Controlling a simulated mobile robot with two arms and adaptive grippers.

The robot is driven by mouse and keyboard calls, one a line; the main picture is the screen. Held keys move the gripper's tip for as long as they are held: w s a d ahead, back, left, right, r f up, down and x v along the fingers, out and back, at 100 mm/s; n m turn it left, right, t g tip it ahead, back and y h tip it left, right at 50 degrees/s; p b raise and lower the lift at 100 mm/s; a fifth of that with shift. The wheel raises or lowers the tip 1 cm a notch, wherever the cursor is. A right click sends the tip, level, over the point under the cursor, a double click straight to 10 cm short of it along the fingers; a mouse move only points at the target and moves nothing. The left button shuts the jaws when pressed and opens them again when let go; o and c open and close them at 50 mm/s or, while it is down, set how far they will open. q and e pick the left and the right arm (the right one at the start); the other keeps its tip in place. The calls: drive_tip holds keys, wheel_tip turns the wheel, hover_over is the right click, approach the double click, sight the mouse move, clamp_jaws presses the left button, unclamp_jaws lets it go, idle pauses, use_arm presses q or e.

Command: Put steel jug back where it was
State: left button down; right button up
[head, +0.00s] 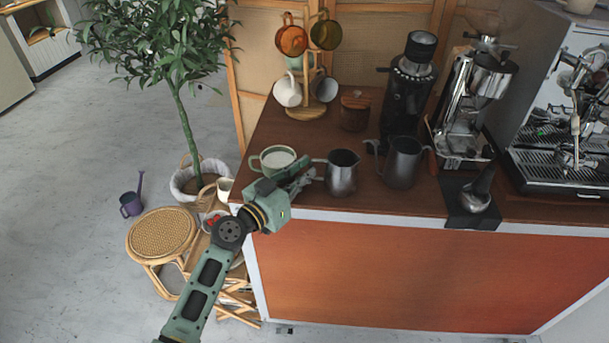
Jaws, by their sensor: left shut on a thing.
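A steel jug (343,174) is upright at the front left part of the brown counter, its handle side facing left. My left gripper (312,177) reaches in from the left and is shut on the handle side of this jug. The fingertips partly hide the handle. I cannot tell whether the jug's base touches the counter or is slightly above it. A second, larger dark steel jug (404,163) stands just right of it, apart from my gripper. My right gripper is not in view.
A pale green-handled cup (278,159) sits just behind my left gripper. A mug tree (306,111), a brown canister (355,111), a black grinder (408,92) and a tamper (477,196) on a dark mat stand around. The front counter strip below the jugs is bare.

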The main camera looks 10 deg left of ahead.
use_arm(q)
drive_tip(key=shift+r, duration=0.1)
drive_tip(key=c, duration=2.2)
unclamp_jaws()
drive_tip(key=shift+b+v, duration=1.35)
drive_tip(key=shift+v, duration=4.65)
